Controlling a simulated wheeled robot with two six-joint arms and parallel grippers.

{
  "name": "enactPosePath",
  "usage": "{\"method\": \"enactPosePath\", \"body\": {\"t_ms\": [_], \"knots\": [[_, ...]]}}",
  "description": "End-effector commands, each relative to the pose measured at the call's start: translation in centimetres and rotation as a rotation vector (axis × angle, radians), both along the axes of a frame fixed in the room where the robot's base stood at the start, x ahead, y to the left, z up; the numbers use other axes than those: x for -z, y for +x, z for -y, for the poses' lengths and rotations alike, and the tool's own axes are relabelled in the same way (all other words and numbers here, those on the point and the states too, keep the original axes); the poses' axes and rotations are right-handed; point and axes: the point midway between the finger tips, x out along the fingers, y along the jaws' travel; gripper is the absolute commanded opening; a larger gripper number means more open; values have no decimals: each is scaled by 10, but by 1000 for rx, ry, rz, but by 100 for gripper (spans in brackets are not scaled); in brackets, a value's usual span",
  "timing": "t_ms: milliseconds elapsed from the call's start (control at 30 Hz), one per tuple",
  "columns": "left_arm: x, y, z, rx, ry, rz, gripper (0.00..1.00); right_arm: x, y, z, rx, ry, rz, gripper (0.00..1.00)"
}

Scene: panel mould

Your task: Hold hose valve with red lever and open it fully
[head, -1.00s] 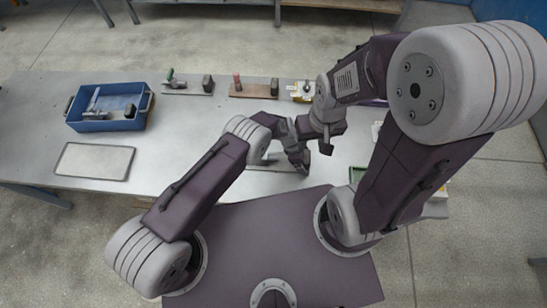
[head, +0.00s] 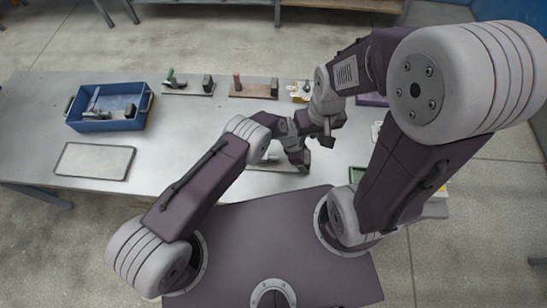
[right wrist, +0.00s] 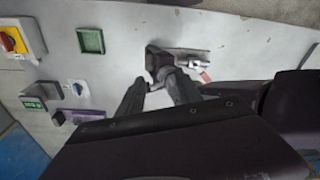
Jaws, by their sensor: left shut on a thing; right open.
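The hose valve sits on a small grey board (head: 262,167) near the table's front edge. In the right wrist view its pale metal body (right wrist: 195,66) and a reddish lever (right wrist: 205,77) show beside a dark block (right wrist: 155,58). My left gripper (head: 300,158) is lowered onto this board and shut. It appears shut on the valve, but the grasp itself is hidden. My right gripper (head: 327,140) is open and empty, just above and right of the left one. Its fingers (right wrist: 152,90) spread in the right wrist view. The lever's exact angle is too small to tell.
Two more boards with a green-handled (head: 171,77) and a red-handled fitting (head: 237,82) stand at the back. A blue bin (head: 72,122) and a grey tray (head: 95,161) lie left. A green square box (right wrist: 90,40) and switch boxes (right wrist: 18,40) lie right. The arms are close together.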

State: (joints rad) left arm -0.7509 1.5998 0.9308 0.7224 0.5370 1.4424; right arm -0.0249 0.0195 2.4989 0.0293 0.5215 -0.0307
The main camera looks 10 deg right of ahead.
Motion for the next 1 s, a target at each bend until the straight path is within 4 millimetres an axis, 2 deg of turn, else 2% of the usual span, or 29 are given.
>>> {"method": "enactPosePath", "body": {"t_ms": [33, 100, 200, 300, 433, 567, 700, 800, 1000], "knots": [[-1, 0, 0, 0, 0, 1, 12, -12, 24, 0, -19, -2, 36, 42], [-1, 0, 0, 0, 0, 1, 12, -24, 61, -5, -64, -7, 63, 42], [-1, 0, 0, 0, 0, 1, 12, -27, 117, -23, -156, -14, 74, 42], [-1, 0, 0, 0, 0, 1, 12, -16, 166, -53, -256, -19, 69, 42], [-1, 0, 0, 1, 0, 1, 12, 22, 208, -101, -378, -26, 43, 42], [0, 0, 0, 0, 0, 1, 12, 69, 218, -141, -459, -31, 5, 42], [0, 0, 0, 0, 0, 0, 12, 114, 199, -163, -516, -39, -66, 42], [0, 0, 0, 0, 0, 0, 12, 127, 188, -169, -537, -44, -97, 42], [0, 0, 0, 0, 0, 0, 12, 134, 186, -172, -543, -45, -97, 42]]}}
